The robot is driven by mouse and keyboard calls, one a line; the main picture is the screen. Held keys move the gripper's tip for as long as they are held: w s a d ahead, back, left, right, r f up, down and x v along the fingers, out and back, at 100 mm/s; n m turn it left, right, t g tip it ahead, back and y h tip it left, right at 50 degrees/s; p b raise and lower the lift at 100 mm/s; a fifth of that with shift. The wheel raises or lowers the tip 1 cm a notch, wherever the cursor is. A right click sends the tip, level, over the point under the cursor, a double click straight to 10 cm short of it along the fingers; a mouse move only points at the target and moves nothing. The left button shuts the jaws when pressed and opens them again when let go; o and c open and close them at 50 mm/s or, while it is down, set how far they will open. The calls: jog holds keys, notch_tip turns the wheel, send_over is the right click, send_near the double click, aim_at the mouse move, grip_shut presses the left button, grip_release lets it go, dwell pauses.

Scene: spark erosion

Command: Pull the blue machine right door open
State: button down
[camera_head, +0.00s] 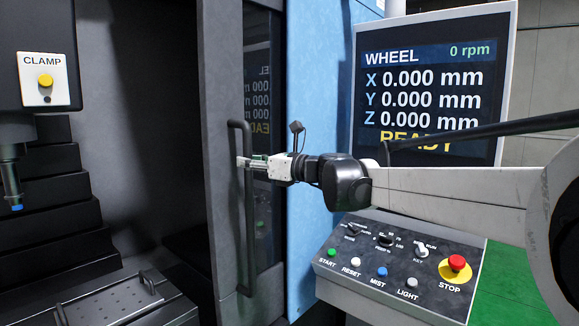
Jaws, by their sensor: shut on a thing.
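The right door (222,90) of the blue machine is a dark grey panel with a dark window that mirrors the display. A long vertical black bar handle (247,215) stands on it. My gripper (243,162) reaches in from the right and is shut on the handle at about its upper third. The fingertips are small and partly hidden against the bar. The door stands open at least in part, since the dark machine interior (150,150) shows to its left. The blue housing (315,100) is right of the door.
A display (430,90) reads READY. Below it is a control panel (395,265) with a red STOP button (457,263), beneath my arm. Inside the machine are a CLAMP button box (46,78), a tool head with a blue tip (15,190) and a perforated plate (110,300).

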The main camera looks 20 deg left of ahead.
jog(key=w, duration=0.1)
jog(key=w+d, duration=0.1)
jog(key=w, duration=0.1)
jog(key=w+d, duration=0.1)
jog(key=shift+w, duration=0.3)
jog(key=c, duration=1.6)
grip_release()
jog(key=shift+o, duration=0.2)
jog(key=s+d, duration=0.2)
jog(key=d, duration=0.9)
jog(key=shift+s+d, duration=0.15)
jog(key=shift+d, duration=0.2)
